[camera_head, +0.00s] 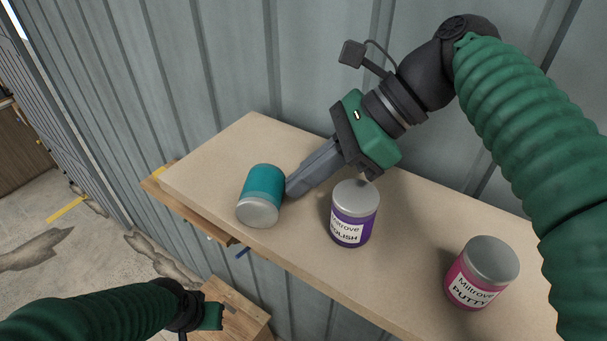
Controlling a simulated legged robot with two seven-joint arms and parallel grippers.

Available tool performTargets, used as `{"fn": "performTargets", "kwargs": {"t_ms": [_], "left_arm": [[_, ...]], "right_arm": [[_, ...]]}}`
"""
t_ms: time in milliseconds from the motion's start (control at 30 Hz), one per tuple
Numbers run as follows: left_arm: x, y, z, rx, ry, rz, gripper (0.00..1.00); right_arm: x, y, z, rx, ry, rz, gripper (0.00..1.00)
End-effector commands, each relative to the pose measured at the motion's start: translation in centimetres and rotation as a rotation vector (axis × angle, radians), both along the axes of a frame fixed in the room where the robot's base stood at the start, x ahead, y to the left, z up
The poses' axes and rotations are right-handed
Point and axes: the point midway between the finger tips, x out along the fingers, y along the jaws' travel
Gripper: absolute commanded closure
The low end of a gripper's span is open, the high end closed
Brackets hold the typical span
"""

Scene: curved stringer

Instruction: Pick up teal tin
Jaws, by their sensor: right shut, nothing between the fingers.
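The teal tin (263,186) is near the left end of the wooden shelf. It appears to lie on its side, with its grey end toward the front edge. My right gripper (292,189) is shut and empty, its fingertips just right of the teal tin. I cannot tell whether they touch it. My left arm comes in at the lower left, and its gripper (212,316) is only partly seen below the shelf, so its jaws cannot be made out.
A purple polish tin (354,213) stands close to my right gripper, toward the front edge. A pink putty tin (481,272) stands further right. The shelf (310,245) runs along a corrugated metal wall (290,60). A wooden box (240,305) is below.

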Motion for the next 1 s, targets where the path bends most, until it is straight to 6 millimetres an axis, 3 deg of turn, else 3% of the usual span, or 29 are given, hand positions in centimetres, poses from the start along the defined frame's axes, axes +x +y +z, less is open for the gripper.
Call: {"fn": "performTargets", "kwargs": {"t_ms": [267,600,1000], "left_arm": [[0.0,0.0,0.0,0.0,0.0,0.0,1.0],[0.0,0.0,0.0,0.0,0.0,0.0,1.0],[0.0,0.0,-0.1,0.0,0.0,0.0,1.0]], "right_arm": [[0.0,0.2,0.0,0.0,0.0,0.001,1.0],[-0.3,5.1,-0.1,0.0,0.003,0.003,1.0],[-0.3,5.1,0.1,0.0,0.002,0.001,1.0]]}}
